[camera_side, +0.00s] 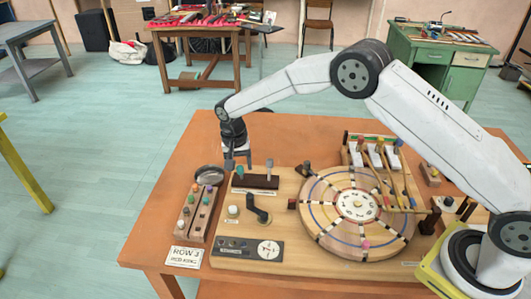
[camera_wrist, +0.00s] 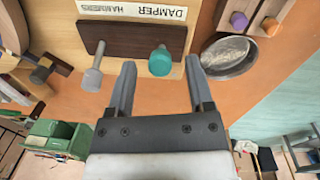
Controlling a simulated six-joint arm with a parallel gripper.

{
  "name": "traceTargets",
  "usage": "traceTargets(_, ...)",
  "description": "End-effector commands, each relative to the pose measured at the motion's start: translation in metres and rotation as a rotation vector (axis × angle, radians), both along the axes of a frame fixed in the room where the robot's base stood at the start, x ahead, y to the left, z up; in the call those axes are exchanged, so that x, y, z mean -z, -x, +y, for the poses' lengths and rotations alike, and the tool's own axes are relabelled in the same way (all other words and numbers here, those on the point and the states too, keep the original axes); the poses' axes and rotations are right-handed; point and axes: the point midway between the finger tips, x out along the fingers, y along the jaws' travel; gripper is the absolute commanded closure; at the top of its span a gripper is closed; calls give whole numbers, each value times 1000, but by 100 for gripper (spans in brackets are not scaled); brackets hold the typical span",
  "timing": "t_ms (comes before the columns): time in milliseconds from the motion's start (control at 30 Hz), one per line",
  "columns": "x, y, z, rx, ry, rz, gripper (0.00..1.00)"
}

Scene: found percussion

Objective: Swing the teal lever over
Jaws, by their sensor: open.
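The teal lever (camera_wrist: 160,62) stands on a dark brown block (camera_wrist: 125,38) beside a pale grey lever (camera_wrist: 92,72). In the side view the teal lever (camera_side: 240,172) is on the left of the block (camera_side: 256,182) and the grey lever (camera_side: 269,166) on the right. My gripper (camera_wrist: 161,68) is open and empty; in the wrist view its two fingers flank the teal knob, with the grey lever outside them. In the side view my gripper (camera_side: 238,164) is just above and behind the teal lever. I cannot tell whether a finger touches it.
A label (camera_wrist: 130,10) reads "DAMPER HAMMERS". A round metal dish (camera_side: 209,175) and a rack of coloured pegs (camera_side: 198,214) lie left. A large wheel (camera_side: 357,214) stands right, with a black crank (camera_side: 257,208) in front of the block.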

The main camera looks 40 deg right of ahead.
Motion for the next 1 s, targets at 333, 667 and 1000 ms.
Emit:
traceTargets(333,5,0,0,0,0,-1,33)
traceTargets(667,5,0,0,0,0,-1,100)
traceTargets(1000,4,-4,-5,4,-44,46,100)
